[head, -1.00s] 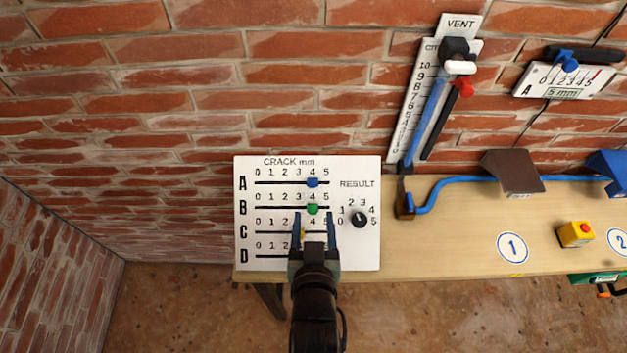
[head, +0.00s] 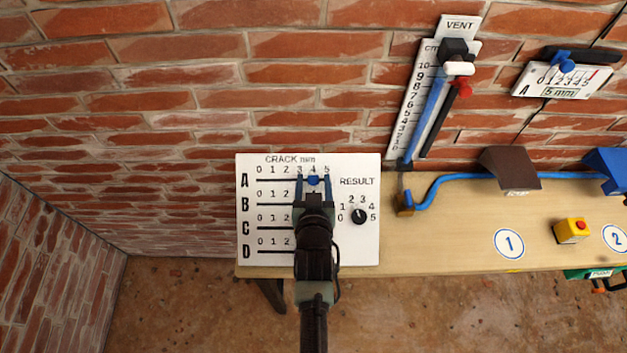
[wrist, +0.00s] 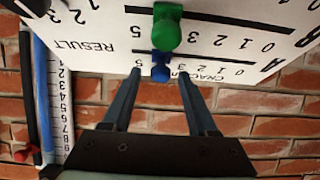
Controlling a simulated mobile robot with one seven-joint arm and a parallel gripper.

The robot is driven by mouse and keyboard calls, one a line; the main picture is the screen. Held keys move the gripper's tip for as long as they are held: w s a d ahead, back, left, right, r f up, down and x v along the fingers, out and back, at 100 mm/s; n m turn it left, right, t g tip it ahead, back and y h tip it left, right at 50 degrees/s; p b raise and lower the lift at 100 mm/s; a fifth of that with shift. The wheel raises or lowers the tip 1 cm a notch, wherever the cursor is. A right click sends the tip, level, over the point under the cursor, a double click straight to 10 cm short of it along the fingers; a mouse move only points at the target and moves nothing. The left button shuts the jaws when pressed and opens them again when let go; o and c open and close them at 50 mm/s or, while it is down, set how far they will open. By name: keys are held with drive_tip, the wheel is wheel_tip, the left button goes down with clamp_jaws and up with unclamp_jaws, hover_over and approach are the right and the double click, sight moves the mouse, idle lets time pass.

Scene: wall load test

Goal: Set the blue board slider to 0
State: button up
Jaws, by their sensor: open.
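The white CRACK mm board (head: 250,220) has four lettered slots, A to D, with scales from 0 to 5. The blue slider (head: 313,180) sits in row A at about 4; it also shows in the wrist view (wrist: 160,68). My gripper (head: 313,177) is open, with one finger on each side of the blue slider. In the wrist view my open fingers (wrist: 157,78) also straddle it; I cannot tell whether they touch it. The green slider (wrist: 167,30) of row B shows in the wrist view; my gripper hides it in the head view.
A black RESULT dial (head: 359,216) is on the board's right part. Row A left of the slider is clear.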

clamp_jaws()
idle(0.3)
idle(1.1)
